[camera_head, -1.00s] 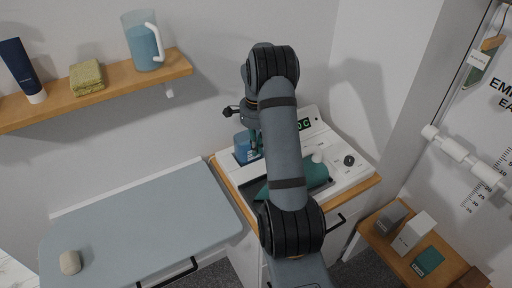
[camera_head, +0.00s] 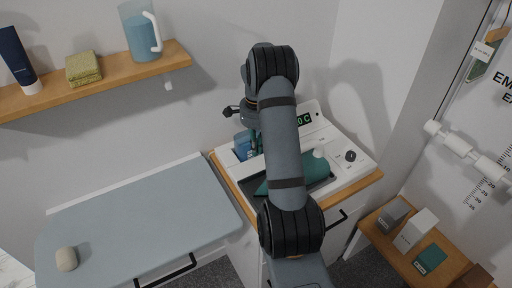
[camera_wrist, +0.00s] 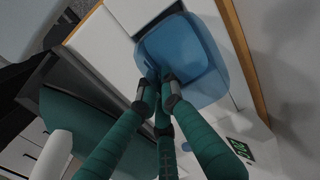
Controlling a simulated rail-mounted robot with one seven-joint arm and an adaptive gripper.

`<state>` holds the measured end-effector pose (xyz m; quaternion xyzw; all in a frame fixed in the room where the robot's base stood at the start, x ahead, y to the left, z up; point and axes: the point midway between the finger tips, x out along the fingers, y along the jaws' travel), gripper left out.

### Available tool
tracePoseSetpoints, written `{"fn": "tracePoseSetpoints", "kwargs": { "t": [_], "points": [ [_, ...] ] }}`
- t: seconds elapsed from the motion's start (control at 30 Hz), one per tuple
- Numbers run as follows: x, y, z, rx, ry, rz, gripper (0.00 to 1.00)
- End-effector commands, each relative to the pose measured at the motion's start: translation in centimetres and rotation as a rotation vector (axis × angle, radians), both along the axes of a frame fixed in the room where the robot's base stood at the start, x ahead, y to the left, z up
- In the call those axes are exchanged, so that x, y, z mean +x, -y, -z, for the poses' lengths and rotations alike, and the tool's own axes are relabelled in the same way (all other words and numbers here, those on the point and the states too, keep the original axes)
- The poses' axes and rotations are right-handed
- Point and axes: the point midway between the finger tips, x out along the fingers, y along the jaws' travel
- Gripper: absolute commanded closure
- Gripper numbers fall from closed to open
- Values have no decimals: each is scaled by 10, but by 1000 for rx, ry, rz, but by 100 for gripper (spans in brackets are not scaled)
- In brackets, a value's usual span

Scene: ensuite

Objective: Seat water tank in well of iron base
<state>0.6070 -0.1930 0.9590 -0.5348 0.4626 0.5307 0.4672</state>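The blue translucent water tank (camera_head: 242,146) is at the back left of the white iron base (camera_head: 338,150). In the wrist view the tank (camera_wrist: 190,58) lies over the rectangular well in the white base (camera_wrist: 105,50), whose dark edge shows beside it. I cannot tell whether it is fully down. My gripper (camera_wrist: 158,92) has teal fingers drawn close together at the tank's near edge, with a narrow blue part between the grey tips. In the head view my gripper (camera_head: 255,143) is mostly hidden by my arm. A teal iron (camera_head: 312,170) lies on the base.
The base stands on a wood-topped cabinet (camera_head: 228,178). A grey-blue board (camera_head: 140,225) with a beige stone-like object (camera_head: 66,259) is at left. A shelf (camera_head: 110,82) above holds a blue jug (camera_head: 139,35), green cloths and a tube. Boxes sit on a low shelf at right.

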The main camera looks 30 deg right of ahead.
Motion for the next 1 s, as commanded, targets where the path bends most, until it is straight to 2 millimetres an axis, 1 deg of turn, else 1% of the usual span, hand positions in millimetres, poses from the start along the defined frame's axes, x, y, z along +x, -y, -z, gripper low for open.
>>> {"fn": "tracePoseSetpoints", "kwargs": {
  "t": [0.07,0.1,0.47,0.77,0.87,1.0],
  "points": [
    [0,0,3,0,1,0,100],
    [0,0,1,-1,1,0,93],
    [0,0,1,0,0,0,73],
    [0,0,-1,0,0,0,73],
    [1,0,-11,-2,3,1,73],
    [1,1,-36,-1,5,1,73]
  ]
}}
